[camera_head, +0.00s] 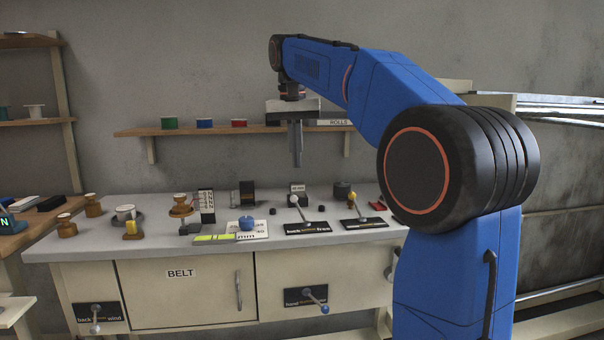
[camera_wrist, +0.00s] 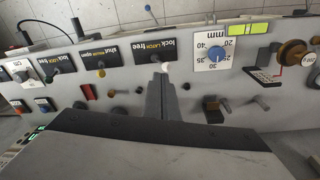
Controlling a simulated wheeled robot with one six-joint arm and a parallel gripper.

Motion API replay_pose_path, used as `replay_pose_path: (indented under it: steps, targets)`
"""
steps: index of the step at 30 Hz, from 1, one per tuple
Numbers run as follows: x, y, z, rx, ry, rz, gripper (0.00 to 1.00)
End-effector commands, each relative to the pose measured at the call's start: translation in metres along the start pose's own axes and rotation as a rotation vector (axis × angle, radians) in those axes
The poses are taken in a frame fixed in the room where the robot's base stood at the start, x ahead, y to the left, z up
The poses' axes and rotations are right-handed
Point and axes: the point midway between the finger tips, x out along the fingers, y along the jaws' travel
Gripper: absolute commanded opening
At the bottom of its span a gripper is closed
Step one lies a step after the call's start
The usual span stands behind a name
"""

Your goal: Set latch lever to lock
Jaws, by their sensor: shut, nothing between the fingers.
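The latch lever has a white knob (camera_head: 294,199) on a thin stem rising from a black plate (camera_head: 306,229) marked lock and free on the bench. In the head view the stem leans up and to the left from its base. My gripper (camera_head: 297,163) hangs fingers down, shut and empty, above the latch lever and apart from it in that view. In the wrist view the shut fingers (camera_wrist: 160,80) overlap the lever near its white knob (camera_wrist: 166,67), in front of the latch plate (camera_wrist: 171,50). Much of the stem is hidden there.
Another lever (camera_head: 352,197) on a black plate (camera_head: 363,223) stands to the right. A blue dial (camera_head: 246,223) on a white scale and a yellow-green level (camera_head: 214,238) lie to the left. Small dark posts stand behind.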

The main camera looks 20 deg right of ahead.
Motion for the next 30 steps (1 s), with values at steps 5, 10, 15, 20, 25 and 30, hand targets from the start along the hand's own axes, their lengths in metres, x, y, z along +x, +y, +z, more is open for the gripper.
replay_pose_path:
  steps: [5, 10, 15, 20, 25, 30]
  targets:
    - [-0.023, -0.009, 0.002, 0.000, 0.002, -0.001, 0.00]
    - [-0.032, -0.011, 0.003, 0.001, 0.002, -0.001, 0.00]
    - [-0.033, -0.012, 0.004, 0.001, 0.001, 0.000, 0.00]
    - [-0.033, -0.012, 0.004, 0.001, 0.001, 0.000, 0.00]
    - [-0.033, -0.012, 0.004, 0.001, 0.001, 0.000, 0.00]
    - [-0.030, -0.008, 0.012, -0.013, 0.008, -0.006, 0.00]
